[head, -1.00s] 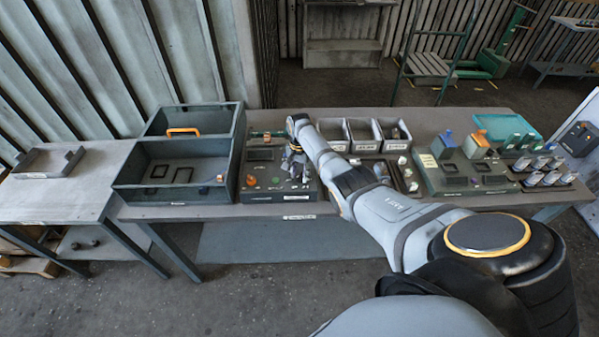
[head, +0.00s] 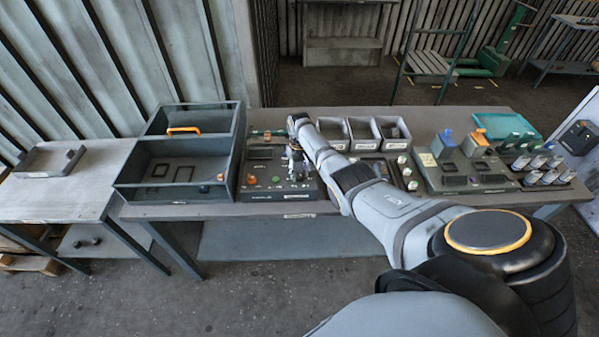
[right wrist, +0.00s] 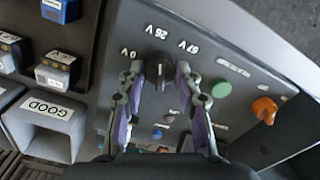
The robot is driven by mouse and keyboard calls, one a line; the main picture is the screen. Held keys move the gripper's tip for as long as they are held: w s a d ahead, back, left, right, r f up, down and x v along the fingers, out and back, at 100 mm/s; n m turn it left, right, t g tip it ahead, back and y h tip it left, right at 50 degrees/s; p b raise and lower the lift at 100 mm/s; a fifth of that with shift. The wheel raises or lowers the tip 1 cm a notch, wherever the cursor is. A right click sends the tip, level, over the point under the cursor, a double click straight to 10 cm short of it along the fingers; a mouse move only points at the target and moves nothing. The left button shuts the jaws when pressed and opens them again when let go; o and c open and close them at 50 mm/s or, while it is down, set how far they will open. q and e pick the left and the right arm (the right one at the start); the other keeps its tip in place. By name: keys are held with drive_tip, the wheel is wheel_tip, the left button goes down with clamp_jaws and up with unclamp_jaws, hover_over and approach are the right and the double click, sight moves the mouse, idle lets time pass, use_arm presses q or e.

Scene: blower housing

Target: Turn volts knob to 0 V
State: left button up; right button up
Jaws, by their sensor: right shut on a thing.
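The volts knob (right wrist: 159,72) is a dark round knob on a grey control panel (right wrist: 205,62). The labels 0 V, 26 V and 67 V stand around it, upside down in the right wrist view. Its grip bar lies about upright in that picture, in line with the 26 V label; its pointer end is hard to tell. My right gripper (right wrist: 159,76) is shut on the knob, with one finger on each side. In the head view my right gripper (head: 297,172) is over the right part of the panel (head: 247,194) and hides the knob. My left gripper is not in view.
A green button (right wrist: 221,89) and an orange knob (right wrist: 263,109) are on the same panel. A bin marked GOOD (right wrist: 45,125) is close beside it. In the head view a dark two-part crate (head: 155,196) stands left of the panel, and a second panel stands on the right.

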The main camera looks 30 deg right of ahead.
sight(299, 173)
drive_tip(key=n, duration=1.3)
idle(0.5)
drive_tip(key=o, duration=1.2)
drive_tip(key=shift+c, duration=0.2)
wheel_tip(299, 173, up, 12)
